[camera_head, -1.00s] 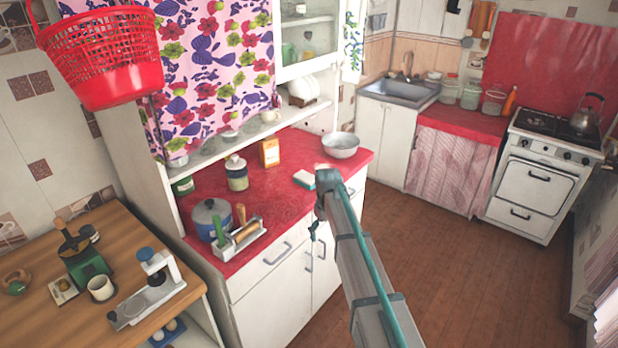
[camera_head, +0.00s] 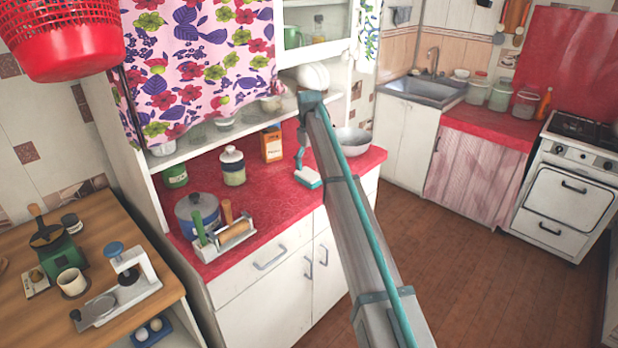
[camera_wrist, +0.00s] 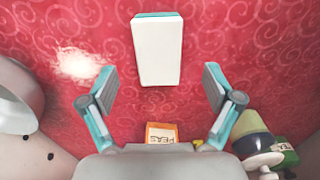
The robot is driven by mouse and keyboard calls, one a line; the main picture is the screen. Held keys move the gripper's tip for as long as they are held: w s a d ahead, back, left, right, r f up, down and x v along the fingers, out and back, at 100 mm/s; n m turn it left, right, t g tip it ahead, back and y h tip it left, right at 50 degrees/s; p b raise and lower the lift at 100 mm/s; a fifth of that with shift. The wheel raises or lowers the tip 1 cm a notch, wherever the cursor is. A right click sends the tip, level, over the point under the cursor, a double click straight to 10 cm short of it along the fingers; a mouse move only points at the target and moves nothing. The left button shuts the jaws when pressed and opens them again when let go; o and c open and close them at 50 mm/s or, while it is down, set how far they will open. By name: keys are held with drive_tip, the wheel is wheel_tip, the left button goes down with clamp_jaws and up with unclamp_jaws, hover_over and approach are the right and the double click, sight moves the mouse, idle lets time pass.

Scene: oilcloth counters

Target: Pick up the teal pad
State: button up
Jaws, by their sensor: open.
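The teal pad (camera_head: 309,180) lies on the red counter, with a white upper face and a teal edge. In the wrist view the pad (camera_wrist: 158,52) is upright in the picture, its near end level with the fingertips and most of it beyond them. My gripper (camera_wrist: 157,84) is open and empty, with a finger on each side and clear gaps to the pad. In the head view my gripper (camera_head: 300,160) shows only in part over the counter, mostly hidden by my arm.
An orange-and-white box (camera_head: 272,145) stands behind the pad; a metal bowl (camera_head: 352,141) is to its right. A lidded jar (camera_head: 232,167), a blue pot (camera_head: 197,212) and a utensil rack (camera_head: 226,238) stand to the left. A shelf (camera_head: 215,137) overhangs the back.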

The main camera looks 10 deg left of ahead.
sight(310, 174)
drive_tip(key=shift+d+f+p, duration=0.15)
drive_tip(key=shift+f+p, duration=1.05)
drive_tip(key=shift+f, duration=1.95)
drive_tip(key=c, duration=1.2)
